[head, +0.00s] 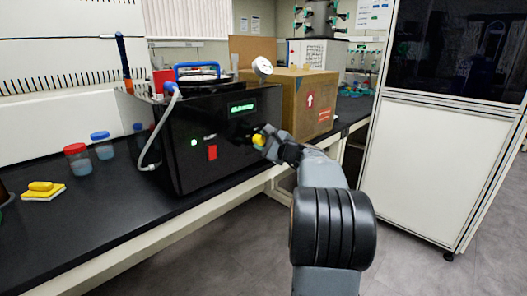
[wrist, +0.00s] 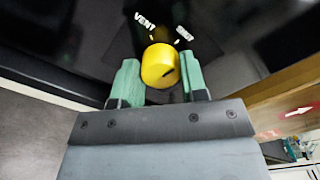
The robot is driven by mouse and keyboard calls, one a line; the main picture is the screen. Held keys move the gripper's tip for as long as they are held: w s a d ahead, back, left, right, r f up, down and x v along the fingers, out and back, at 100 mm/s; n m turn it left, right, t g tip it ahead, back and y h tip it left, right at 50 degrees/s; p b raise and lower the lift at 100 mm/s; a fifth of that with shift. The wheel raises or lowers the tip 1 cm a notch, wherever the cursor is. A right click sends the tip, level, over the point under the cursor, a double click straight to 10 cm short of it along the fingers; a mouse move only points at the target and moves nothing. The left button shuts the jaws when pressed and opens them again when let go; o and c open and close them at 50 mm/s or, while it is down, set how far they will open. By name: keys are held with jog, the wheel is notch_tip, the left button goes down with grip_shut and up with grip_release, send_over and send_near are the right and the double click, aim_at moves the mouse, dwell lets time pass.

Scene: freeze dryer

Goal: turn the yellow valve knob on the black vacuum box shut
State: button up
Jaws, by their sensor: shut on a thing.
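The black vacuum box (head: 215,135) stands on the dark bench in the head view, with a lit green display and a red switch on its front. The yellow valve knob (head: 259,140) is on the right part of that front, and in the wrist view the yellow knob (wrist: 157,66) sits between the green fingertips. My gripper (wrist: 160,78) is shut on the knob. A white "VENT" label shows above the knob to the left. A small dark mark shows on the knob's right side.
A cardboard box (head: 302,98) stands right of the vacuum box, close by. A tall white cabinet (head: 425,160) stands at the right. The floor before the bench is open.

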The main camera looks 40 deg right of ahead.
jog(key=shift+n+b, duration=0.55)
jog(key=shift+n, duration=0.05)
jog(key=o, duration=0.9)
jog(key=s, duration=0.4)
jog(key=s+d+p, duration=0.1)
jog(key=s, duration=0.4)
jog(key=s+d+p, duration=0.1)
jog(key=s, duration=0.3)
jog(key=shift+s+d, duration=0.2)
jog(key=shift+s, duration=0.1)
